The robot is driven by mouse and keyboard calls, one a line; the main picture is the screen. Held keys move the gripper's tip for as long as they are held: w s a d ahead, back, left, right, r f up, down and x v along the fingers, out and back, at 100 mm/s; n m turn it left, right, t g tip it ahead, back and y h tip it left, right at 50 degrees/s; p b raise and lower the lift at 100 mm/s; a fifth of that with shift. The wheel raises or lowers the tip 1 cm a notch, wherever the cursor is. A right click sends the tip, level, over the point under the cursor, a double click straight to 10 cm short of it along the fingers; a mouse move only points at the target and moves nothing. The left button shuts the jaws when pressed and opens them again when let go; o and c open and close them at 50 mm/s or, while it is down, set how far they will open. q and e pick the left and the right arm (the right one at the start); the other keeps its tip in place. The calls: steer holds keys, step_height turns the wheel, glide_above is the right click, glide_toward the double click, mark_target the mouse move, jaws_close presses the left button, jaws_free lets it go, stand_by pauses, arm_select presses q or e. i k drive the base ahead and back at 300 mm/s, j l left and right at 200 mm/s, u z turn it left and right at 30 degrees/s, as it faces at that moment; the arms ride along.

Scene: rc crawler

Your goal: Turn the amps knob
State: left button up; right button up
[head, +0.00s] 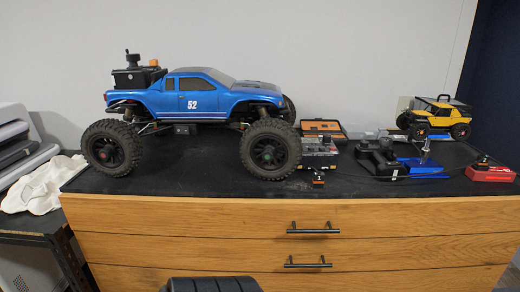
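A small dark device (318,146) with a grey front stands on the black dresser top, right of the big blue truck's front wheel. It may be the unit with the amps knob, but it is too small to tell and I cannot make out any knob. Neither of my grippers is in view.
The blue truck (215,100) with large black tyres fills the left of the dresser top (190,180). A black transmitter (376,160), blue stand (424,165), red box (490,174) and yellow crawler (434,116) stand right. Drawer handles (313,231) stick out in front.

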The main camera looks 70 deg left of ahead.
mark_target(327, 138)
steer(key=u, duration=1.95)
steer(key=l, duration=0.25)
steer(key=i+l, duration=0.15)
steer(key=l, duration=0.15)
